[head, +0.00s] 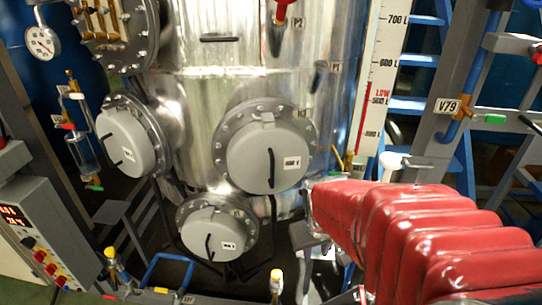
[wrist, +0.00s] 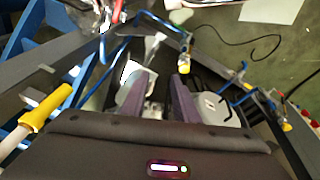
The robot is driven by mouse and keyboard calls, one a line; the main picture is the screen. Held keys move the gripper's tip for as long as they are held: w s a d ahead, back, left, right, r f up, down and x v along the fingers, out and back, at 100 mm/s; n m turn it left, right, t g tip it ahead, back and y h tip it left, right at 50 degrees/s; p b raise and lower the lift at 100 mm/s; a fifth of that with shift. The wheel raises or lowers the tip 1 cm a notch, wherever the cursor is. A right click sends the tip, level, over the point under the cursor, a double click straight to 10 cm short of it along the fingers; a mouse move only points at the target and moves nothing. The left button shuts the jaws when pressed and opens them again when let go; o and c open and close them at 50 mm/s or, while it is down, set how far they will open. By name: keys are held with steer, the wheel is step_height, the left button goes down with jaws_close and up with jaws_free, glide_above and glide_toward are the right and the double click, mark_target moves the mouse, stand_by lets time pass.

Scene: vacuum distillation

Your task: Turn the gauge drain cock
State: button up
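A level gauge with a glass tube (head: 83,140) stands at the left in the head view, with a red handle near its top and a small green-handled cock (head: 94,187) at its lower end. A tall scale gauge (head: 378,85) marked LOW stands right of the steel vessel, with a small red and yellow fitting (head: 349,162) at its foot. No label shows which fitting is the gauge drain cock. My gripper (wrist: 159,82) is open in the wrist view, its two fingers apart with nothing held. In the head view my red-sleeved arm hides most of it.
The steel vessel (head: 190,110) with round grey covers fills the middle. A control box (head: 45,240) stands at lower left. A frame post with a V79 tag (head: 447,106) and blue ladder are at right. Yellow-capped valves (wrist: 185,66) and rails surround my gripper; open floor (wrist: 225,55) shows beyond.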

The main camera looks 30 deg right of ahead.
steer(key=w+d+f+n+t+h, duration=0.2)
steer(key=d+f+n+t, duration=0.35)
steer(key=d+f, duration=1.25)
steer(key=w+r+n+t, duration=0.7)
steer(key=r+n+t, duration=0.2)
steer(key=r+n, duration=0.3)
steer(key=shift+a+r+t+h, duration=0.15)
steer(key=shift+a+t+h, duration=0.15)
steer(key=shift+a+t, duration=0.05)
steer(key=shift+w+n, duration=0.2)
steer(key=shift+n, duration=0.05)
steer(key=x, duration=1.3)
steer(key=shift+w+d, duration=0.15)
steer(key=shift+w, duration=0.15)
